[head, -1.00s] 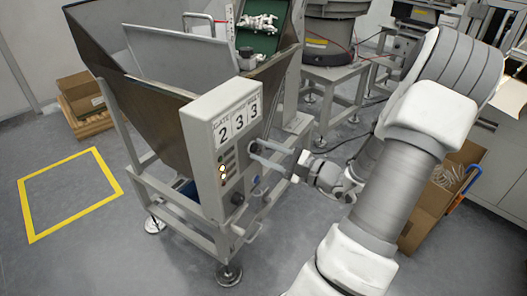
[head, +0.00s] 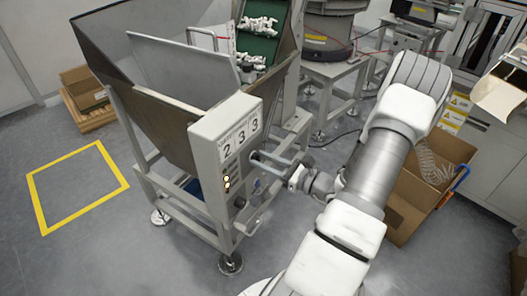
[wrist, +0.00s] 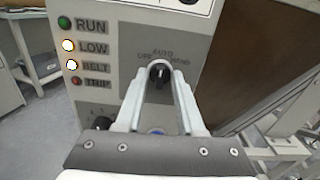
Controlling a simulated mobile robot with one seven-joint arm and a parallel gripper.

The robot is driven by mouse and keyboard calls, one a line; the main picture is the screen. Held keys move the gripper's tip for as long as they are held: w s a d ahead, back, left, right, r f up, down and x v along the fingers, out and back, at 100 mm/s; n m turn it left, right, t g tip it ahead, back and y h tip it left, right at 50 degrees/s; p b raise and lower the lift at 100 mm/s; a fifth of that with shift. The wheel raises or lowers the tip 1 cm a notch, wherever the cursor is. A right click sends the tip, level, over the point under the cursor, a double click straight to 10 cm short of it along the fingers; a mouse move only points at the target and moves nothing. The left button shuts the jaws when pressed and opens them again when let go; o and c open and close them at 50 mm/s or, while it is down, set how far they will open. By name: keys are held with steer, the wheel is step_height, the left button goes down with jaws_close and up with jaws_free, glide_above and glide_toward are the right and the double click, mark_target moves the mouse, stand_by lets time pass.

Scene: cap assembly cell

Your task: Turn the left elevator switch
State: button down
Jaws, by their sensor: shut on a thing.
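The elevator switch is a black rotary knob (wrist: 159,76) marked AUTO, OFF and HAND on the grey control panel (wrist: 135,35). The knob's pointer looks about upright in the wrist view. My gripper (wrist: 160,70) has one finger on each side of the knob and is shut on it. In the head view, my gripper (head: 254,160) reaches the panel (head: 207,135) from the right, and its fingers hide the knob. A second dark knob (wrist: 100,122) is lower left, partly hidden by my gripper.
Left of the knob, the LOW lamp (wrist: 68,45) and BELT lamp (wrist: 72,65) are lit; RUN (wrist: 64,22) and TRIP (wrist: 76,81) look unlit. A metal hopper (head: 165,110) stands behind the panel. A cardboard box (head: 405,215) stands on the floor at right.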

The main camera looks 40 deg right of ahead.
steer(key=shift+m+p, duration=3.6)
steer(key=shift+m, duration=1.2)
steer(key=c, duration=0.5)
jaws_free()
steer(key=v, duration=1.7)
steer(key=shift+s, duration=0.25)
